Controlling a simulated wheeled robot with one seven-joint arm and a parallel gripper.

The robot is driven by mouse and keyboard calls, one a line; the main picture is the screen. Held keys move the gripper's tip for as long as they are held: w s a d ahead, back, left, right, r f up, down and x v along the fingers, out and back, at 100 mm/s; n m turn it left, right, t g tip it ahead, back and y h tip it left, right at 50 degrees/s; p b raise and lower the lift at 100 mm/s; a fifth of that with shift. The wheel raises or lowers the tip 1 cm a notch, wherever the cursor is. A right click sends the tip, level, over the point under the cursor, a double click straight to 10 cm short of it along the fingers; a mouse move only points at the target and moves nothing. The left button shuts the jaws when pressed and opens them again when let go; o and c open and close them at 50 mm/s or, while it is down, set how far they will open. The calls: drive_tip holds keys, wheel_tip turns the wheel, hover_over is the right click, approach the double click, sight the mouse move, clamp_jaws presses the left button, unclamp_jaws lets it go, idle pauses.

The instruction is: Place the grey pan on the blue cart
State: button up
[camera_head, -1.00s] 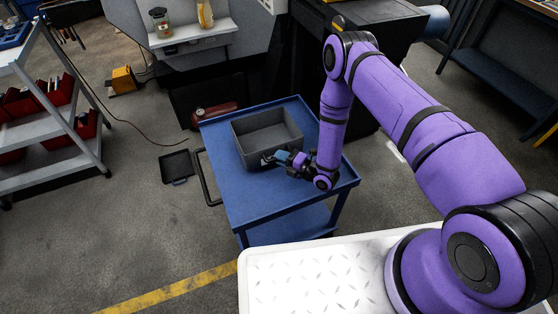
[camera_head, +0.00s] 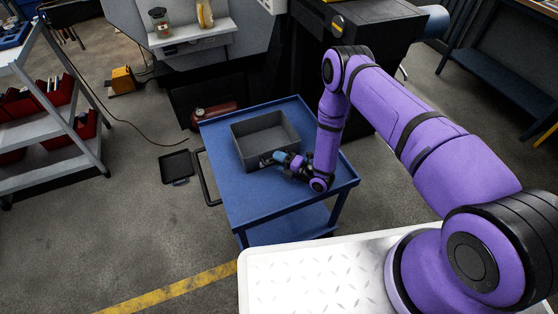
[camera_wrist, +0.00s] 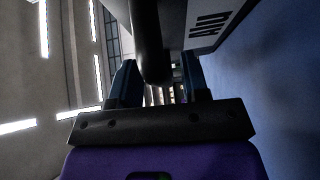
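The grey pan (camera_head: 279,126), an open rectangular box, rests on the top of the blue cart (camera_head: 250,202), towards its back. My gripper (camera_head: 272,160) is low at the pan's front side, its fingers towards the pan wall. In the wrist view, the two blue fingers (camera_wrist: 158,70) stand apart with a dark rounded bar between them, probably the pan's handle. A gap shows beside the bar, so the gripper looks open. The pan's grey wall with dark lettering (camera_wrist: 207,18) is at the top right, and the cart's blue top is at the right. The fingertip contact is hard to see.
A black tray (camera_head: 177,167) lies on the floor left of the cart, near the cart's handle (camera_head: 204,178). A grey shelf rack with red bins (camera_head: 60,90) stands at the left. A machine with a ledge (camera_head: 190,40) stands behind. The cart's front top is clear.

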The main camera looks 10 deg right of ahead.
drive_tip(key=v, duration=1.2)
drive_tip(key=shift+f, duration=0.1)
